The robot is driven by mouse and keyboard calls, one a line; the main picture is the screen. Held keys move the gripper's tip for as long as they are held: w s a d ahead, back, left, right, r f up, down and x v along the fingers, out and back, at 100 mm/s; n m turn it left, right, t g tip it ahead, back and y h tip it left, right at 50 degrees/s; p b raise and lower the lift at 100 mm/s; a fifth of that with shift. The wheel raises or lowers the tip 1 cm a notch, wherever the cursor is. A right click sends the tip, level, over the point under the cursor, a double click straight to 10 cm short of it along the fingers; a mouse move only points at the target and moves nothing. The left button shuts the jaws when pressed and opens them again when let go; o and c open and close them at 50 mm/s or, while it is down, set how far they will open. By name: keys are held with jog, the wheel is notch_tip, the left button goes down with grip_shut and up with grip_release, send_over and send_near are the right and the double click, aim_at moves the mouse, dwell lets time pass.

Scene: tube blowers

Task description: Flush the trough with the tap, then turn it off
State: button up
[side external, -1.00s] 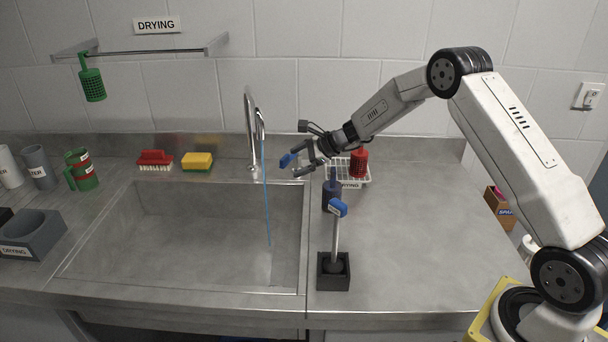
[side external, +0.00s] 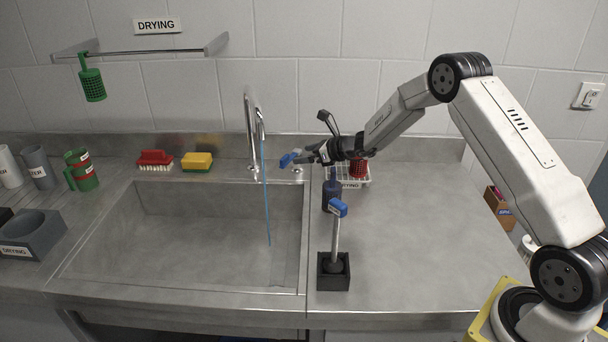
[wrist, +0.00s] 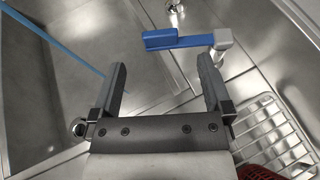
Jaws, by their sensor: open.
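The chrome tap (side external: 250,125) stands behind the trough (side external: 130,245), and a thin blue stream of water (side external: 266,200) runs from its spout into the trough. The stream (wrist: 60,42) also crosses the left of the wrist view. A blue lever (side external: 289,158) is right of the tap, just beyond my gripper (side external: 314,154). In the wrist view the lever (wrist: 178,41) lies across the gap ahead of the fingertips, joined to a pale post. My gripper (wrist: 162,70) is open, with nothing between its fingers and no clear contact with the lever.
A dish rack with a red cup (side external: 358,168) is under my wrist. A dark blue bottle (side external: 331,192) and a blue-topped brush in a black holder (side external: 333,270) stand on the right counter. A red brush (side external: 155,159) and yellow sponge (side external: 197,161) are behind the trough.

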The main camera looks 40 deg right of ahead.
aim_at(285, 157)
jog(key=shift+x, duration=3.9)
grip_shut()
